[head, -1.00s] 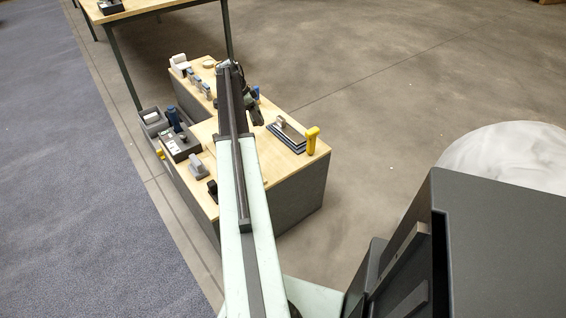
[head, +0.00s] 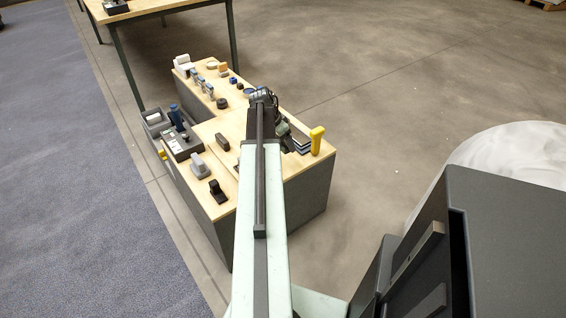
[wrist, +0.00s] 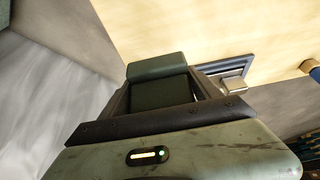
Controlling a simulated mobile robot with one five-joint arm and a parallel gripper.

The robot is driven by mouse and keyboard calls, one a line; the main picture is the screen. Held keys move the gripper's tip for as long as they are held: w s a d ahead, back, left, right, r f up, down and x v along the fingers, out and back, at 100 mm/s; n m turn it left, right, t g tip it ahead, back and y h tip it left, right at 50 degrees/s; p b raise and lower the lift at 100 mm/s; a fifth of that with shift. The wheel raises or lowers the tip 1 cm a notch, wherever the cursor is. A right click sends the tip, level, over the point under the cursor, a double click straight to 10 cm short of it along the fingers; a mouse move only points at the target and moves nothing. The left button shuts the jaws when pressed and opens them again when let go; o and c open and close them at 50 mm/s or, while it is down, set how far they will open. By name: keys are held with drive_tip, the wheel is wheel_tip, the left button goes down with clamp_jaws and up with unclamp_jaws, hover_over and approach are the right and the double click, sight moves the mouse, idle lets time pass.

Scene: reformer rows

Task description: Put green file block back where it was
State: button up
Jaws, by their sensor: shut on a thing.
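My gripper (wrist: 165,100) is shut on the dark green file block (wrist: 157,66) in the wrist view. The block sits between the two fingers, its far end sticking out past them. In the head view my gripper (head: 288,136) is over the right part of the wooden table, near the yellow upright thing. The block is too small and covered to make out there. Behind the block in the wrist view lies a dark blue-edged tray (wrist: 245,67) with a grey piece (wrist: 234,86) on it. I cannot tell the block's height above the table.
The L-shaped table (head: 228,125) has bare wood in its middle. A yellow upright thing (head: 317,141) stands at its right edge. A dark box with a blue bottle (head: 177,117), a grey block (head: 198,163) and a black piece (head: 216,190) line the left. Several small items stand along the back.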

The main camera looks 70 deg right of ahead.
sight(287, 160)
wheel_tip(287, 160, down, 8)
drive_tip(key=b, duration=0.6)
drive_tip(key=shift+f+b, duration=0.1)
drive_tip(key=shift+b, duration=0.2)
drive_tip(key=shift+r, duration=0.25)
drive_tip(key=shift+f, duration=0.15)
drive_tip(key=o, duration=1.3)
drive_tip(key=shift+a+r+p, duration=0.1)
drive_tip(key=shift+r+p, duration=0.4)
drive_tip(key=shift+p, duration=0.1)
drive_tip(key=p+v, duration=1)
drive_tip(key=v, duration=0.1)
drive_tip(key=shift+w+r, duration=0.1)
drive_tip(key=shift+r, duration=0.05)
